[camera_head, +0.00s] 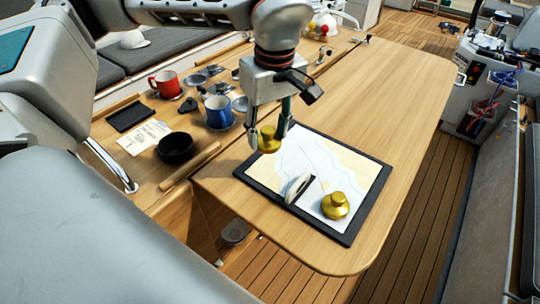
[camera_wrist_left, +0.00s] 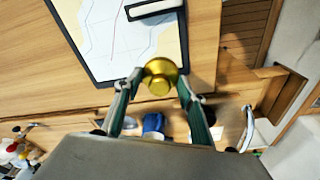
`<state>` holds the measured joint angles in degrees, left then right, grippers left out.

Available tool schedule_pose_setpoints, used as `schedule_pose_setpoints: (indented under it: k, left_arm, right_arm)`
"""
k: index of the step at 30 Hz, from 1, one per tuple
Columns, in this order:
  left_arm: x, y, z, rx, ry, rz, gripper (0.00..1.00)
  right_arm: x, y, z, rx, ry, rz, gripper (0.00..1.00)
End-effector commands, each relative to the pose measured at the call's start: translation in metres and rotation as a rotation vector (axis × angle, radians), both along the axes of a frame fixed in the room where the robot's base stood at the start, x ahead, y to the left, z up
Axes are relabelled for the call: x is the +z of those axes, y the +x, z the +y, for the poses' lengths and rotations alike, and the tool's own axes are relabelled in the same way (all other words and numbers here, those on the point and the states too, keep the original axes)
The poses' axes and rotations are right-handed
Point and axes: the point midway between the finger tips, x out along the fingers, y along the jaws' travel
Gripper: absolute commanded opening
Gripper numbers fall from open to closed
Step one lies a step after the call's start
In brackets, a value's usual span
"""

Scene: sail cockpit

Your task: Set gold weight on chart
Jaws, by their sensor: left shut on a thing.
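A gold weight (camera_head: 268,140) with a knob is held between the fingertips of my left gripper (camera_head: 267,130). In the wrist view the gold weight (camera_wrist_left: 160,72) sits between the two fingers at the chart's near edge. The chart (camera_head: 316,160), a pale sheet on a dark-edged board, lies on the wooden table. The held weight appears over its left edge; I cannot tell its exact height. A second gold weight (camera_head: 336,206) stands on the chart's lower right part. My right gripper is not in view.
A white-and-black tool (camera_head: 298,187) lies on the chart beside the second weight. To the left are a blue mug (camera_head: 218,111), a red mug (camera_head: 165,84), a black bowl (camera_head: 176,148) and a notepaper (camera_head: 144,137). The table (camera_head: 395,95) is clear beyond the chart.

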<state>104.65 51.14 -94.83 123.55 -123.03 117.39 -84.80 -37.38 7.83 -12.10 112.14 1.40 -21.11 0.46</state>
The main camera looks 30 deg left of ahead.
Motion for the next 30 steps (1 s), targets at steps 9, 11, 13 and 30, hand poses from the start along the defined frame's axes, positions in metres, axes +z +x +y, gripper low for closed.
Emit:
schedule_pose_setpoints:
  k: [9, 11, 13, 30]
  left_arm:
    - [-0.04, 0.001, 0.0, 0.001, -0.001, -0.002, 0.07]
    - [-0.043, 0.001, 0.0, 0.0, -0.001, -0.002, 0.07]
    - [-0.049, 0.0, 0.0, 0.0, 0.0, 0.0, 0.07]
    - [-0.08, 0.001, 0.0, 0.0, -0.001, -0.003, 0.07]
  right_arm:
    - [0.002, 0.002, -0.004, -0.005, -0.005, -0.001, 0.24]
    - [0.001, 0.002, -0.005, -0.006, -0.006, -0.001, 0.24]
    - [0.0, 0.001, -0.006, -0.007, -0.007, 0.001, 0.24]
    - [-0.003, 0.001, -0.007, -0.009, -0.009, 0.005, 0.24]
